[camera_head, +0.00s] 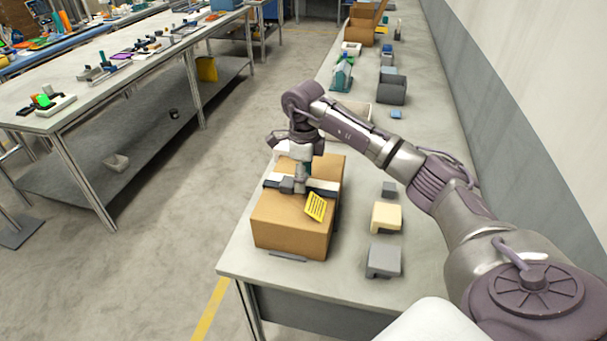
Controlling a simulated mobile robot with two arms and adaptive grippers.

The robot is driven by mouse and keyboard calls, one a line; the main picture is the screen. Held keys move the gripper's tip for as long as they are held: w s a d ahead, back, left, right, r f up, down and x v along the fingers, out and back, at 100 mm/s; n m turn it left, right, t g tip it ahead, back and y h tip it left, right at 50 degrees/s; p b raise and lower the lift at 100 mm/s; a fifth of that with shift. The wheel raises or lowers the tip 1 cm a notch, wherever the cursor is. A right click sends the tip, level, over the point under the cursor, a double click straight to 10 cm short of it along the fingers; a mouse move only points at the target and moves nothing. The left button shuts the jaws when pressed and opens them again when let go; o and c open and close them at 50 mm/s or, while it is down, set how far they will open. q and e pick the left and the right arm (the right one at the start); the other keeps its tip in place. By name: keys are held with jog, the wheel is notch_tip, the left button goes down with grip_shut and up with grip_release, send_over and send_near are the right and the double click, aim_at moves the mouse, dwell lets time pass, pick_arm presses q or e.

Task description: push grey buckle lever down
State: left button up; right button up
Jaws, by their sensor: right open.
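A brown cardboard box (290,232) stands on the long grey table near its front end. A pale strap (322,186) runs across its top, and a grey buckle (289,184) sits on the strap. The buckle's lever is too small to make out clearly. My right gripper (302,170) points down from above, just behind and over the buckle. It is open; whether its fingers touch the buckle cannot be told. My left gripper is not in view.
A cream block (386,217) and a grey block (383,261) stand right of the box. More items line the table behind. A concrete aisle lies left, then another workbench (120,75).

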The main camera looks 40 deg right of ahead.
jog(key=shift+f, duration=0.1)
jog(key=c, duration=0.8)
grip_shut()
jog(key=shift+f+b, duration=0.15)
jog(key=shift+b, duration=0.15)
jog(key=t+y+b, duration=0.1)
jog(key=b, duration=0.2)
jog(key=f+t+y+b, duration=0.1)
jog(key=b, duration=0.2)
jog(key=shift+s+d+f+t, duration=0.15)
jog(key=shift+s+d+t, duration=0.15)
jog(key=shift+s+d, duration=0.1)
jog(key=shift+r+t+y+b, duration=0.25)
jog(key=shift+t+y+b, duration=0.05)
jog(key=shift+b, duration=0.25)
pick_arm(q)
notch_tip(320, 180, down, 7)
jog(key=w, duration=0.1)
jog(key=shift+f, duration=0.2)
pick_arm(e)
jog(key=shift+a+r, duration=0.1)
jog(key=shift+r, duration=0.05)
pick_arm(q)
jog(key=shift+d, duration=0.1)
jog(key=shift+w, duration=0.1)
pick_arm(e)
jog(key=o, duration=0.8)
grip_release()
